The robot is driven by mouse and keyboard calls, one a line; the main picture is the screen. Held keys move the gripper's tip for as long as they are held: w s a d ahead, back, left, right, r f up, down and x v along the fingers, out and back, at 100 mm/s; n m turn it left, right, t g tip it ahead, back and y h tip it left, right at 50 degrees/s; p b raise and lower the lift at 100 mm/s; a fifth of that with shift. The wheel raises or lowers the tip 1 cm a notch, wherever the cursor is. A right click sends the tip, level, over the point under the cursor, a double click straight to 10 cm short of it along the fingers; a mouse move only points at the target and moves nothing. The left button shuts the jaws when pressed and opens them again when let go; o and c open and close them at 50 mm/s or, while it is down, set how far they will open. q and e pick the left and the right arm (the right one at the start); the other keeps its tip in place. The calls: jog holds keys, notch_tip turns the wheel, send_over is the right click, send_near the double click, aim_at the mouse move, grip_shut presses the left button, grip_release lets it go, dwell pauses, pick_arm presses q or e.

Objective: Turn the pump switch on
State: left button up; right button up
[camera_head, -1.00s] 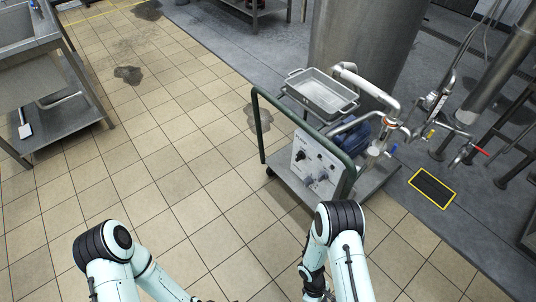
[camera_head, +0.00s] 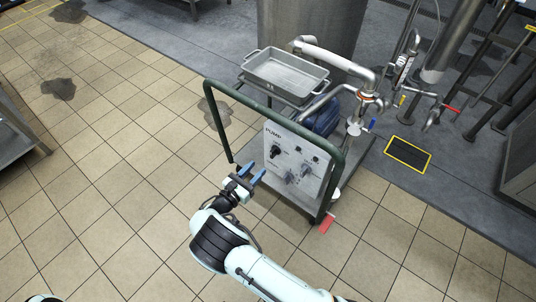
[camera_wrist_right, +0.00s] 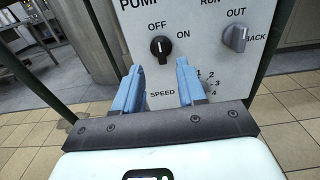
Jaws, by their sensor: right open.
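The pump panel (camera_head: 308,150) is a white upright plate on the cart, marked PUMP. Its switch is a black knob (camera_head: 275,151) at the panel's left, which also shows in the right wrist view (camera_wrist_right: 161,48) with OFF above it and ON to its right. The knob's bar looks roughly upright, under OFF. My right gripper (camera_head: 252,172) has two blue fingers, open and empty, pointing at the panel. It is just in front of and below the knob, apart from it. In the right wrist view the knob lies beyond the fingertips (camera_wrist_right: 160,78). My left gripper is out of view.
The cart's green handle frame (camera_head: 268,116) surrounds the panel. A metal tray (camera_head: 285,72) sits on top. Tiled floor left is clear.

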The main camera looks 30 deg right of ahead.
aim_at(271, 153)
jog(key=b+x, duration=0.1)
jog(key=x, duration=0.8)
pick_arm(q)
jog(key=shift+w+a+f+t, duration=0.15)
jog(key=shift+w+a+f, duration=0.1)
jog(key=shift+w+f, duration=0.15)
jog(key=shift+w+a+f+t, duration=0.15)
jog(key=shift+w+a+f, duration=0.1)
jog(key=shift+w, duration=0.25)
pick_arm(e)
jog(key=shift+a, duration=0.1)
grip_shut()
